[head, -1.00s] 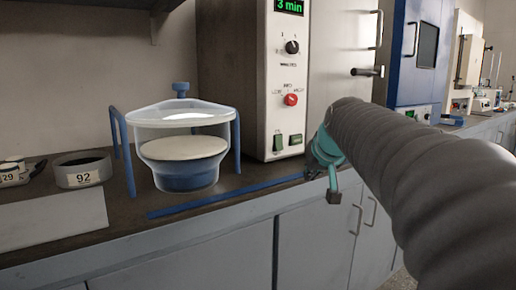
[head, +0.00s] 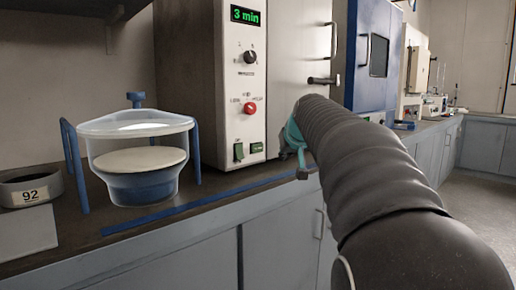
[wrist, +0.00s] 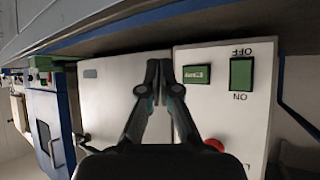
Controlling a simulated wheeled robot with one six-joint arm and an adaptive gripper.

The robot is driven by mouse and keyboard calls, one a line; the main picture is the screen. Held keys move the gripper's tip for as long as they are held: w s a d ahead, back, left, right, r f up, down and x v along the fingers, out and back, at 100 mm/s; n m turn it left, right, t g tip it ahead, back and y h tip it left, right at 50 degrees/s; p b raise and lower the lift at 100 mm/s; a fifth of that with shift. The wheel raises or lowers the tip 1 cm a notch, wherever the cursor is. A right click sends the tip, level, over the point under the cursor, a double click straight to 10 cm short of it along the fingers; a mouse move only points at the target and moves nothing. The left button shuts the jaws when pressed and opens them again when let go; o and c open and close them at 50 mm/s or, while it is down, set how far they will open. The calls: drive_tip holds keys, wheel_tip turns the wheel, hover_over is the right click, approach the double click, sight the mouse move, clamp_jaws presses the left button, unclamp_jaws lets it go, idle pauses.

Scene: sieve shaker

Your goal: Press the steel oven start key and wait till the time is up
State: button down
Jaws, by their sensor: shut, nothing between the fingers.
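The steel oven (head: 190,75) stands on the bench, its display (head: 245,15) reading "3 min". Low on its panel are a green start key (head: 257,147) and, left of it, a green on/off switch (head: 239,151). In the upside-down wrist view, the start key (wrist: 196,74) sits left of the on/off switch (wrist: 241,73). My gripper (wrist: 159,65) is shut and empty, its tips in front of the door edge, just beside the start key in the picture. I cannot tell whether they touch anything. In the head view my gripper (head: 298,150) is partly hidden by my arm.
A clear-lidded vessel (head: 138,165) with blue posts stands left of the oven. A ring marked 92 (head: 30,192) is at the far left. The oven door handle (head: 325,80) juts out above my arm. A blue cabinet (head: 365,65) stands to the right.

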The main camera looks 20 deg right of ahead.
sight(258, 148)
drive_tip(key=w, duration=0.1)
drive_tip(key=w+a+p, duration=0.1)
drive_tip(key=w, duration=0.1)
drive_tip(key=w+a+p, duration=0.1)
drive_tip(key=w, duration=0.1)
drive_tip(key=shift+r, duration=0.1)
drive_tip(key=shift+w+a+p, duration=0.3)
drive_tip(key=shift+w+p, duration=0.4)
drive_tip(key=shift+w, duration=0.25)
drive_tip(key=shift+w, duration=0.1)
idle(0.6)
drive_tip(key=shift+w+a, duration=0.1)
drive_tip(key=shift+w, duration=0.2)
drive_tip(key=shift+w+a+p, duration=0.2)
drive_tip(key=shift+w+p, duration=0.25)
drive_tip(key=shift+p, duration=0.1)
idle(0.7)
idle(0.4)
drive_tip(key=shift+s+d+b, duration=0.3)
drive_tip(key=shift+s+b, duration=0.2)
drive_tip(key=shift+s, duration=0.35)
